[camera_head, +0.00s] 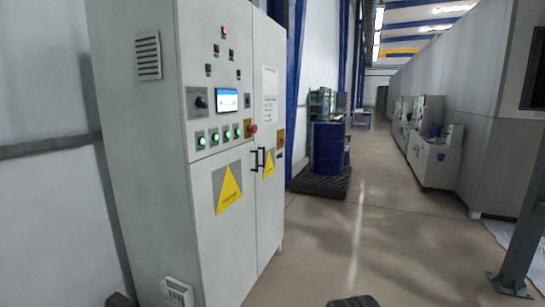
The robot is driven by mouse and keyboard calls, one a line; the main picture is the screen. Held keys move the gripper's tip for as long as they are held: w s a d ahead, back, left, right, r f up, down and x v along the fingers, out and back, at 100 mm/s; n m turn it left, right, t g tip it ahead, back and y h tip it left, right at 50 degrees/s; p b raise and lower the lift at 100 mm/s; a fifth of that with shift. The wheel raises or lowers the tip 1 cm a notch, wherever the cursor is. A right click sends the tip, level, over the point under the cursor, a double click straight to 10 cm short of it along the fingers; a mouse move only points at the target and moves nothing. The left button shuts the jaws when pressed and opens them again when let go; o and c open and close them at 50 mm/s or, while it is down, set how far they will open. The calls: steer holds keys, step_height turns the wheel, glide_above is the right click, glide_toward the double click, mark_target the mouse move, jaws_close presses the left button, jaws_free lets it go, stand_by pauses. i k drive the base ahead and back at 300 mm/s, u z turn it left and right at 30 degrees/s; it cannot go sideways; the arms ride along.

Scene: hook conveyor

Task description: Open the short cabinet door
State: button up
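A tall light grey electrical cabinet (140,150) stands at the left. On its front, a short door (225,245) with a yellow warning triangle sits below a panel of lit green buttons and a small screen (227,100). A taller door (270,50) stands to its right, with a paper sheet and another yellow triangle. Two dark handles (262,160) sit side by side where the doors meet. Both doors look closed. My gripper is not recognisable in this view, so nothing shows it near the handles.
A blue barrel (328,147) stands on a black pallet (320,184) beyond the cabinet. Low grey cabinets (433,163) line the right wall. A dark post (522,235) stands at right. The floor (380,245) before the cabinet is clear. A dark object (353,301) shows at the bottom edge.

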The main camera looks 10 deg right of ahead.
mark_target(221, 185)
steer(key=u, duration=0.05)
steer(key=i, duration=2.75)
steer(key=u, duration=0.5)
